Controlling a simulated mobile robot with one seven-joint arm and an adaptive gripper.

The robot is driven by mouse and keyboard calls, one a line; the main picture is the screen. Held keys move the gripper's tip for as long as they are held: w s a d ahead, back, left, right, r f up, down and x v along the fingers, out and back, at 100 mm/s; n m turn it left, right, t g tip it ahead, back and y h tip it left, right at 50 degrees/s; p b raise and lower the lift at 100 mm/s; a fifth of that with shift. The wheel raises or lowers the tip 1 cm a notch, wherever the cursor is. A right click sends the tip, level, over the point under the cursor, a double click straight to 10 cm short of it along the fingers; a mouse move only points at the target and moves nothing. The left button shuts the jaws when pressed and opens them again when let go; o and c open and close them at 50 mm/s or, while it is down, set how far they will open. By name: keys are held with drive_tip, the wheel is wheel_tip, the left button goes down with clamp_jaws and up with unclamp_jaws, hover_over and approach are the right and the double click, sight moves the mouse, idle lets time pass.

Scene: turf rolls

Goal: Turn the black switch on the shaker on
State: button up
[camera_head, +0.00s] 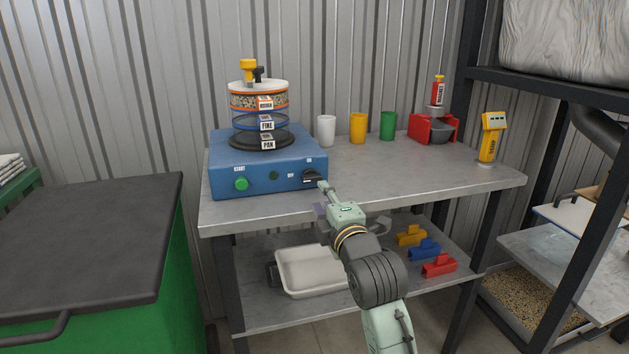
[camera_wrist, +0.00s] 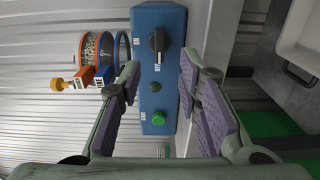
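The blue shaker (camera_head: 222,180) stands on the left of the metal table with a sieve stack on top. Its black switch (camera_head: 312,177) is at the right end of the front panel, with OFF marked to its left and ON above. In the wrist view the switch (camera_wrist: 158,40) lies lengthwise towards the OFF label. My gripper (camera_head: 323,190) is right in front of the switch, at the table's front edge. In the wrist view my gripper (camera_wrist: 160,66) is open, its purple-padded fingers apart on either side of the panel. I cannot tell whether a finger touches the switch.
A green button (camera_head: 241,184) and a dark round control sit on the same panel. White, yellow and green cups (camera_head: 357,128) stand behind. A yellow device (camera_head: 491,137) is at the right. A white tray (camera_head: 310,270) and coloured clips lie on the lower shelf.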

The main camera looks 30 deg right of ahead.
sight(313, 180)
drive_tip(key=p+x, duration=0.1)
drive_tip(key=x, duration=0.7)
drive_tip(key=shift+p, duration=0.4)
clamp_jaws()
